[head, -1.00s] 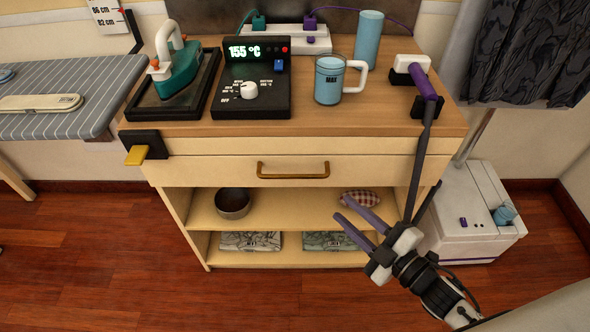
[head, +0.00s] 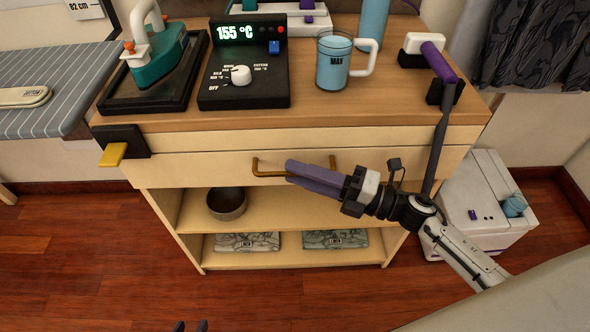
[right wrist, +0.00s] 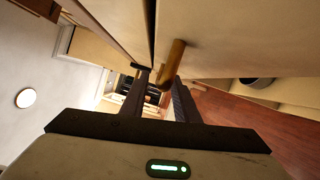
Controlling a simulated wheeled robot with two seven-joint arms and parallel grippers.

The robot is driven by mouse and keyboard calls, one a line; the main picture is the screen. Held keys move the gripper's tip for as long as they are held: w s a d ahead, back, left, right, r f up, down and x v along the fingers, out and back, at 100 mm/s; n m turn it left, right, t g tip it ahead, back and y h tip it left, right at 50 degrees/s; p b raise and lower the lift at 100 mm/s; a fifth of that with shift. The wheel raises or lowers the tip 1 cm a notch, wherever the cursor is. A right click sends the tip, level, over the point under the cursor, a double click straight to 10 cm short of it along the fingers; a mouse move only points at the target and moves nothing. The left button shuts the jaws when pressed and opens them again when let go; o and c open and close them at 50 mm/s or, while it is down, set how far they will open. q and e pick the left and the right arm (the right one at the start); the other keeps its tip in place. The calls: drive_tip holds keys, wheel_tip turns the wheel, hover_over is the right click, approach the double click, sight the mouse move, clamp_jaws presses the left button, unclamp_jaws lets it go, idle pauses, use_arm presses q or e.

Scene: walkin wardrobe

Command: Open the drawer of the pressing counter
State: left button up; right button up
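The pressing counter's drawer (head: 210,168) is shut, its front flush under the wooden top. Its brass bar handle (head: 268,173) is partly hidden behind my right gripper (head: 290,174). That gripper's purple fingers reach across the handle from the right. In the right wrist view, the fingers (right wrist: 155,84) stand apart and the brass handle (right wrist: 172,62) reaches down between their tips, close to the right finger; I cannot tell whether they touch. Only two dark fingertips of my left gripper (head: 191,326) show at the bottom edge, apart and empty, away from the counter.
On the counter top stand an iron (head: 160,55), a temperature box (head: 243,85), a blue mug (head: 333,62) and a purple-handled item (head: 438,62). The shelf below holds a bowl (head: 226,204). A white box (head: 487,205) stands right. The floor in front is clear.

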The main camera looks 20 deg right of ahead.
use_arm(q)
drive_tip(key=shift+w, duration=0.2)
use_arm(e)
drive_tip(key=shift+w+a, duration=0.45)
drive_tip(key=shift+a, duration=0.05)
clamp_jaws()
